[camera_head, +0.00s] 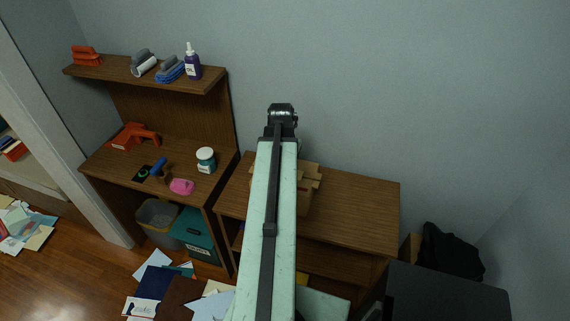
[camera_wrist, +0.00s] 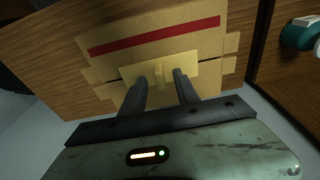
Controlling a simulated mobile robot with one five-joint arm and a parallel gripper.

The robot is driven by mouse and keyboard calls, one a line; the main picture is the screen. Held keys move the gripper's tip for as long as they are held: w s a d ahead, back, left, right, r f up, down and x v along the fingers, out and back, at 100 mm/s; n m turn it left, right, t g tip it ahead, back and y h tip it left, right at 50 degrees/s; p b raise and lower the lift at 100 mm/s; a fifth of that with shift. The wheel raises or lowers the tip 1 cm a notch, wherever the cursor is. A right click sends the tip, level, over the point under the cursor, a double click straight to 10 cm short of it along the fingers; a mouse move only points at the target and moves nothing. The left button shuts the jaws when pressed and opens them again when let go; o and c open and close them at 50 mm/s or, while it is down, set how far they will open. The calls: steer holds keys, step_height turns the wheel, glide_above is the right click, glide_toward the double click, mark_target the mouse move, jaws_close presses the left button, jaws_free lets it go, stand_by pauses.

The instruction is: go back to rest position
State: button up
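My arm reaches out over a low wooden table (camera_head: 355,210) in the head view, and its end hides my fingers there. In the wrist view my gripper (camera_wrist: 160,80) is open, with its two dark fingers apart. The box (camera_head: 307,190) is partly hidden behind my arm in the head view.
A wooden desk (camera_head: 112,165) at left holds a red-orange tool, a white-lidded jar (camera_head: 206,160) and a pink item. Its shelf (camera_head: 110,68) holds a purple bottle and other things. Papers lie on the floor. A black bag (camera_head: 450,250) is at right.

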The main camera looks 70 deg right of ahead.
steer(key=r+p, duration=0.4)
steer(key=a+r+p, duration=0.1)
steer(key=r+p, duration=0.1)
steer(key=r, duration=0.1)
steer(key=shift+f, duration=0.1)
